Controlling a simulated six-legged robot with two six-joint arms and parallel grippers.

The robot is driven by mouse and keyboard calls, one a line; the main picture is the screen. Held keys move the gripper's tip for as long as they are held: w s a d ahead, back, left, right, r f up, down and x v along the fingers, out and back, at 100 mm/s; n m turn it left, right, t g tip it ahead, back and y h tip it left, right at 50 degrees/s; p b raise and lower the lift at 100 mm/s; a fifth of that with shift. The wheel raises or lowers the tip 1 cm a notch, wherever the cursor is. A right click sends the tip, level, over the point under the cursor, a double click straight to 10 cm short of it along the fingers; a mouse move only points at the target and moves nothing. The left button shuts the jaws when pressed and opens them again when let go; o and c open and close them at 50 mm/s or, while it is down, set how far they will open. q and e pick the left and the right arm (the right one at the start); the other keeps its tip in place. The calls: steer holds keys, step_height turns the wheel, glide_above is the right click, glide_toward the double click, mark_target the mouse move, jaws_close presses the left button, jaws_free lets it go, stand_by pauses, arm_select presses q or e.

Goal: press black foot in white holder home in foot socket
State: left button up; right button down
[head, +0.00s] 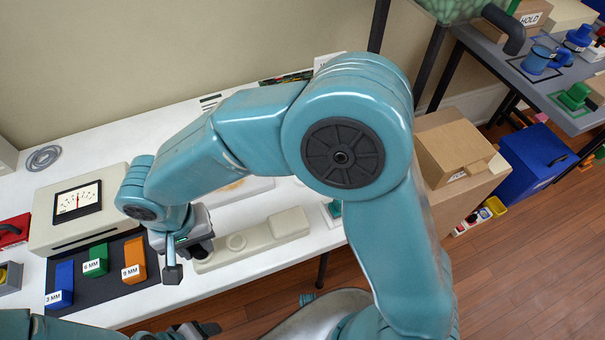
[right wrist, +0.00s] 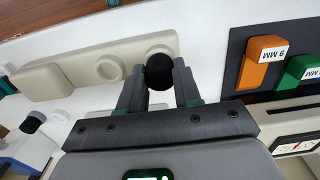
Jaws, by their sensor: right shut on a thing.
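My right gripper (head: 184,256) is shut on a round black foot (right wrist: 160,72), which sits between its fingertips (right wrist: 159,80) in the right wrist view. The foot overlaps the end of a long cream block (right wrist: 128,48). I cannot tell whether it touches the block or is seated. The block also shows in the head view (head: 290,224), lying on the white table. It has round features (right wrist: 109,67) on top; any socket under the foot is hidden. In the right wrist view, a dark-topped white piece (right wrist: 33,123) stands at lower left. My left gripper (head: 196,330) shows at the bottom edge, its jaws unclear.
A dark mat (head: 112,287) holds blue (head: 62,280), green (head: 96,258) and orange (head: 133,262) labelled blocks. A cream meter box (head: 50,232) stands behind it. A cardboard box (head: 455,150) and blue bin (head: 540,155) are at right. My right arm hides part of the table.

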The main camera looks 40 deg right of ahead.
mark_target(197, 247)
steer(key=shift+f, duration=0.3)
steer(key=c, duration=0.7)
jaws_free()
steer(key=shift+c, duration=1.4)
steer(key=shift+r, duration=0.15)
steer(key=shift+r+p, duration=2.4)
steer(key=shift+r, duration=1.05)
steer(key=shift+f, duration=0.1)
